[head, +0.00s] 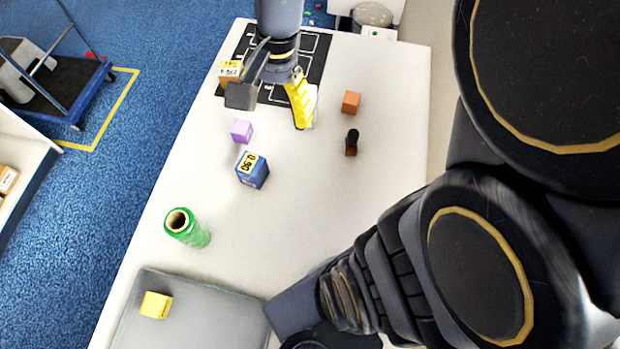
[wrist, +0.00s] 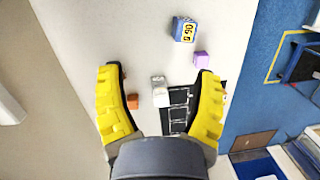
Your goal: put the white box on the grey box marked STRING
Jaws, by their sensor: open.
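My gripper (wrist: 158,72) is open, its two yellow fingers wide apart, pointing down over the table. In the wrist view a small pale box (wrist: 161,98) lies between the fingers, apart from both, with a whitish-grey face just above it; I cannot tell whether these are one box or two. In the head view my gripper (head: 270,112) hides most of this spot; only a white edge (head: 313,101) shows beside the yellow finger. I can read no STRING mark in either view, so I cannot tell the grey box for sure.
An orange box (head: 351,102), a brown-and-black item (head: 351,144), a purple box (head: 241,131) and a blue box (head: 253,171) stand around my gripper. A labelled orange box (head: 230,71) is by the black mat (head: 318,62). A green roll (head: 188,228) and a grey tray (head: 215,318) with a yellow box (head: 156,305) are nearer.

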